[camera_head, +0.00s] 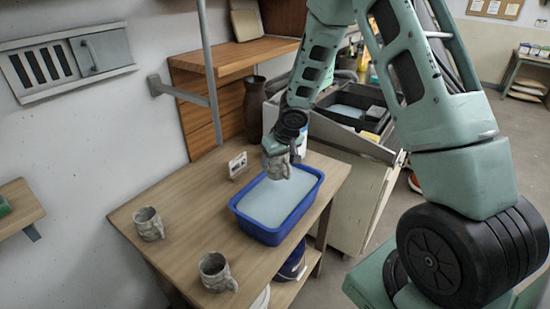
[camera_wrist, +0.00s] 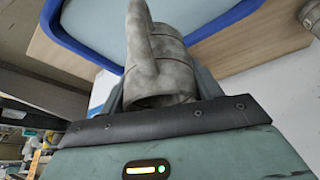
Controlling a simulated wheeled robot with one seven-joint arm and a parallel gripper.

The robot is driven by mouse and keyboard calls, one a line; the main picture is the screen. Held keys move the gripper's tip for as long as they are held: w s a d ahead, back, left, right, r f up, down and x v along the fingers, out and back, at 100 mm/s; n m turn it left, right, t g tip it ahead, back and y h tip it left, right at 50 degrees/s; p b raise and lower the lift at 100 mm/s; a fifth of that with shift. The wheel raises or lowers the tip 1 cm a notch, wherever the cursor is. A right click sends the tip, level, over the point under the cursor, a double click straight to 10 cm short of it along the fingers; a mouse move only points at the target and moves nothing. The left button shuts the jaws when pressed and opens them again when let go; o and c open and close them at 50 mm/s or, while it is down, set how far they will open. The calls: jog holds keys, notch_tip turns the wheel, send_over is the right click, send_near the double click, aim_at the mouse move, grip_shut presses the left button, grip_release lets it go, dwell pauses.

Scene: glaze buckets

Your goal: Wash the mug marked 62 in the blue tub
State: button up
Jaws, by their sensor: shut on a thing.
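A blue tub (camera_head: 238,213) filled with pale liquid stands on the wooden table. My gripper (camera_head: 279,160) is shut on a grey mottled mug (camera_head: 277,168) and holds it above the back part of the tub. In the wrist view the same mug (camera_wrist: 160,62) sits between the fingers, with the tub's blue rim (camera_wrist: 215,25) beyond it. Two similar grey mugs stand on the table: one at the left (camera_head: 149,224) and one at the front (camera_head: 216,273). No number is readable on any mug.
A brown vase (camera_head: 254,108) is at the back. A grey sink unit (camera_head: 352,140) is at the right. A dark blue bucket (camera_head: 292,264) is below. The table between the left mug and tub is clear.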

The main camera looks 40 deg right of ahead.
jog(key=shift+f+b, duration=2.05)
jog(key=shift+f, duration=0.25)
jog(key=shift+f, duration=0.15)
jog(key=shift+f+b, duration=4)
jog(key=shift+f, duration=0.15)
jog(key=shift+a, duration=0.1)
jog(key=shift+a+b, duration=0.3)
jog(key=shift+a, duration=0.3)
jog(key=shift+d, duration=0.1)
jog(key=shift+d+p, duration=0.75)
jog(key=shift+d, duration=0.4)
jog(key=shift+a, duration=0.15)
